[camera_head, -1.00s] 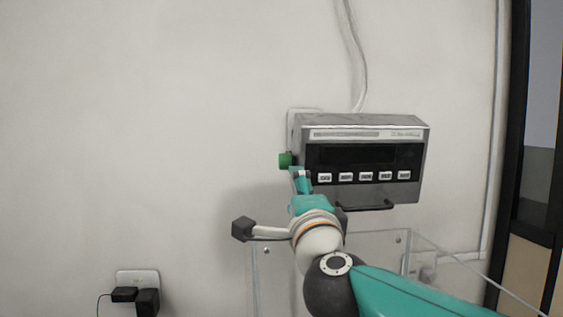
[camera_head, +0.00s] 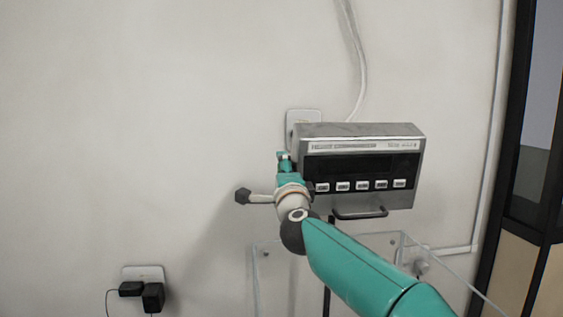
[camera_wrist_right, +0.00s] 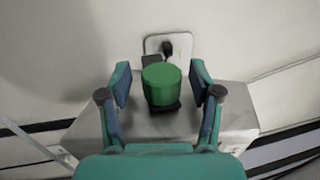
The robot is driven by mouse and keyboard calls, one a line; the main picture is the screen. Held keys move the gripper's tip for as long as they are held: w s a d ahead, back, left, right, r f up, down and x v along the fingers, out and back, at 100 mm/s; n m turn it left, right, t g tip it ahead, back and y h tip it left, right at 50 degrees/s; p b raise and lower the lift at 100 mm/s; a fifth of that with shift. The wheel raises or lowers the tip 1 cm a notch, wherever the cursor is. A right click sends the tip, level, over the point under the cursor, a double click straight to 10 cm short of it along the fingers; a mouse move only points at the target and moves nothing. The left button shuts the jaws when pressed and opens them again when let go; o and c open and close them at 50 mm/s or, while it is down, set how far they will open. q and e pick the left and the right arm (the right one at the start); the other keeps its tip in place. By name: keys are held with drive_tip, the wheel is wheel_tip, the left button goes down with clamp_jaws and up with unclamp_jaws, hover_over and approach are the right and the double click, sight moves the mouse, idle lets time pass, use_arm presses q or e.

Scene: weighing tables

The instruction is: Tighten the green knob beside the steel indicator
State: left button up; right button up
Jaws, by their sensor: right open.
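The steel indicator (camera_head: 362,170) is a grey box with a dark display and a row of white buttons, fixed in front of the wall. The green knob (camera_wrist_right: 160,84) shows in the right wrist view, on a dark base at the indicator's side. My right gripper (camera_wrist_right: 160,95) is open, with one finger on each side of the knob and a visible gap on both sides. In the head view my right gripper (camera_head: 284,160) is at the indicator's left side and hides the knob there. My left gripper is not in view.
A wall socket plate (camera_head: 303,117) is behind the indicator, and a cable (camera_head: 360,75) runs up the wall. A clear panelled box (camera_head: 258,280) stands below. A lower socket with black plugs (camera_head: 152,297) is at left. The wall left of the indicator is clear.

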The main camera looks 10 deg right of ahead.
drive_tip(key=shift+w, duration=0.25)
drive_tip(key=c, duration=1.2)
drive_tip(key=t+b, duration=0.1)
drive_tip(key=b, duration=0.2)
drive_tip(key=shift+f+b, duration=0.3)
drive_tip(key=shift+f, duration=0.1)
drive_tip(key=shift+a+r+b, duration=0.1)
drive_tip(key=shift+r+b, duration=0.05)
drive_tip(key=shift+b, duration=0.4)
drive_tip(key=shift+r, duration=0.1)
